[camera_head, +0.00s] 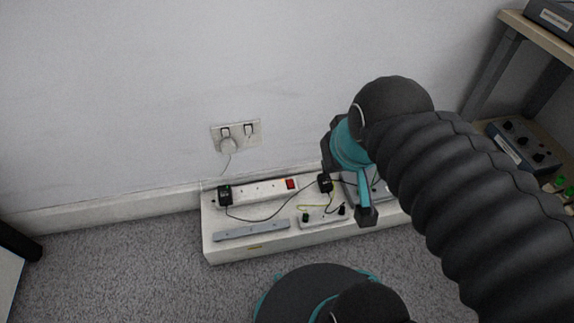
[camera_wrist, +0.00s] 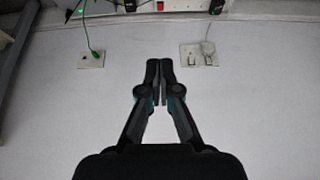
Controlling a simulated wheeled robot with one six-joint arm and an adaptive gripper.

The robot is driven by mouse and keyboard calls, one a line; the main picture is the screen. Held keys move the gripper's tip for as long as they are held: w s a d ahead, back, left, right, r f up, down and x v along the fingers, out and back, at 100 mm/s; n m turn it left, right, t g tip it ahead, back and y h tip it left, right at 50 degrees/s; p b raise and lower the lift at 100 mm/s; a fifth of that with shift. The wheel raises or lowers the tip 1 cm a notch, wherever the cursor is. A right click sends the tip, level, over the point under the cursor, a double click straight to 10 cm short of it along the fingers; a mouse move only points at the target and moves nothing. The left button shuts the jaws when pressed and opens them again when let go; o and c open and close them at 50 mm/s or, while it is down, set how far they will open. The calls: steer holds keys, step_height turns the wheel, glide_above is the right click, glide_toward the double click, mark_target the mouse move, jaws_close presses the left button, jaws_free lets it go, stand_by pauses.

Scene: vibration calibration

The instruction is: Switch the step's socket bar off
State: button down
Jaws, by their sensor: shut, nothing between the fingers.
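The white socket bar (camera_head: 258,191) lies along the back of a low white step (camera_head: 215,250) against the wall in the head view. Its red switch (camera_head: 290,184) is near the bar's right end; whether it is on or off is too small to tell. A black plug is at the bar's left end. In the wrist view part of the bar (camera_wrist: 182,6) shows at the top edge, cut off. My gripper (camera_wrist: 160,64) is shut and empty, in front of the wall and apart from the bar.
A double wall socket (camera_head: 236,136) with a white plug is above the step. A grey strip (camera_head: 252,231), black adapters and thin cables lie on the step. A shelf unit (camera_head: 540,30) with instruments stands at right. My arm covers the step's right end.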

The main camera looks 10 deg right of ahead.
steer(key=shift+w, duration=0.1)
steer(key=n+g, duration=0.4)
steer(key=n, duration=1.4)
glide_above(290, 181)
steer(key=s, duration=0.2)
step_height(290, 181, down, 31)
steer(key=shift+r+b, duration=0.25)
steer(key=shift+b, duration=0.15)
steer(key=shift+f, duration=0.1)
steer(key=f, duration=0.4)
steer(key=w+f+b, duration=0.1)
steer(key=f, duration=0.8)
steer(key=shift+w+f+b, duration=0.35)
steer(key=shift+w+b, duration=0.05)
